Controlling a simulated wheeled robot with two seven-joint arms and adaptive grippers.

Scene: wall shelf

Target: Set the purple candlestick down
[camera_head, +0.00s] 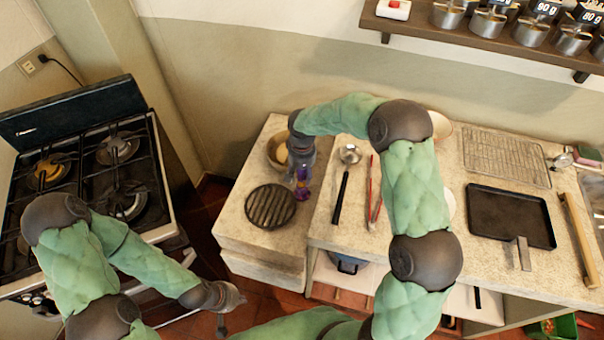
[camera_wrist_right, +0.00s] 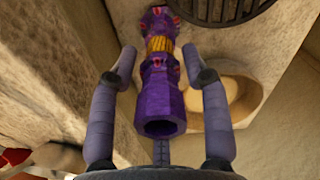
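The purple candlestick (camera_wrist_right: 160,85), with a gold band and red details, lies between the fingers of my right gripper (camera_wrist_right: 158,55) in the right wrist view. Narrow gaps show between it and both fingertips, so the gripper looks open around it. Its hollow end faces the wrist camera. In the head view the candlestick (camera_head: 302,190) is at the right side of the lower left counter (camera_head: 235,225), just below my right gripper (camera_head: 301,165). I cannot tell whether its base touches the counter. My left gripper (camera_head: 232,297) is low at the left, away from it; its fingers are unclear.
A round black grate (camera_head: 270,206) lies left of the candlestick, and a tan bowl (camera_head: 274,152) is behind it. The higher counter to the right holds a ladle (camera_head: 343,185), red tongs (camera_head: 375,190) and a black tray (camera_head: 510,217). A stove (camera_head: 95,165) stands at the left.

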